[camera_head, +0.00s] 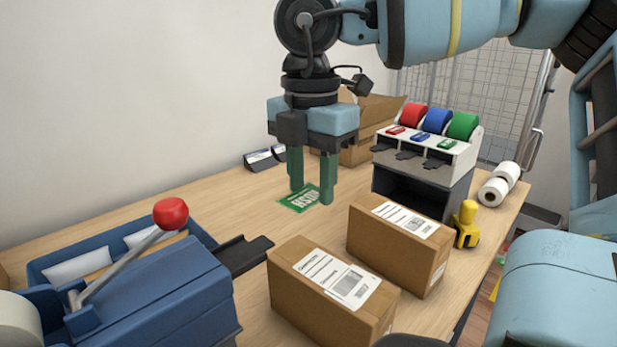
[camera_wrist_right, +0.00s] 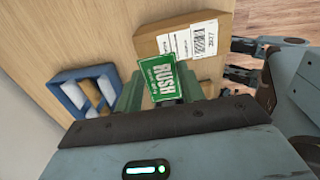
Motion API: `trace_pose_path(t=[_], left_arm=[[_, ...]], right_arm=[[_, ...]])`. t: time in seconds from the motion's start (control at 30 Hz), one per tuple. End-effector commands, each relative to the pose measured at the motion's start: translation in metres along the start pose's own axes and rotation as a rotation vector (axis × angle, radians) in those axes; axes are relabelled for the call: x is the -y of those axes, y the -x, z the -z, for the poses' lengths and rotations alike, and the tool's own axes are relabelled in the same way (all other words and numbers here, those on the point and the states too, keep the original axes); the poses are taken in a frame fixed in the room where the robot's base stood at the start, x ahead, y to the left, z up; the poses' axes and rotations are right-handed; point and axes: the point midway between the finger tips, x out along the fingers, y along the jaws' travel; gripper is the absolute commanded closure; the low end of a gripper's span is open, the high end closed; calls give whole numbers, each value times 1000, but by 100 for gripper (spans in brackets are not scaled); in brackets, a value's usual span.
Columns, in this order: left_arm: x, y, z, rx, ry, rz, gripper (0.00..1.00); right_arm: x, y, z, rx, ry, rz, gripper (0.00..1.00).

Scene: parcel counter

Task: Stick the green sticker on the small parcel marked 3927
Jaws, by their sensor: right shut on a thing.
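My right gripper (camera_head: 312,196) points down in the head view, shut on the green sticker (camera_head: 299,201), which reads RUSH. In the right wrist view the sticker (camera_wrist_right: 160,80) sits at the fingertips. Two small brown parcels with white labels stand side by side in front of the gripper: a left one (camera_head: 285,280) and a right one (camera_head: 385,255). The wrist view shows a parcel (camera_wrist_right: 148,48) whose label number looks like 3927. I cannot tell for certain which head-view parcel it is. Dark finger-like parts at the wrist view's right may be my left gripper (camera_wrist_right: 240,60); its state is unclear.
A dispenser (camera_head: 430,150) with red, blue and green rolls stands behind the parcels. A yellow tool (camera_head: 467,225) and white rolls (camera_head: 500,184) are at the right. A blue machine with a red-knobbed lever (camera_head: 171,213) fills the left front. An open carton (camera_head: 365,145) stands behind the gripper.

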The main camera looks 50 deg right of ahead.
Motion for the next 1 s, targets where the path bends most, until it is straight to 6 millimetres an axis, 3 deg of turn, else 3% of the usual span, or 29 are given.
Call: trace_pose_path(t=[0.43, 1.0], left_arm=[[0, -4, -6, 7, 2, -1, 64], [2, -26, -19, 14, 3, -3, 64]], right_arm=[[0, -10, 0, -1, 0, 1, 69], [-1, -66, 0, 0, -1, 1, 69]])
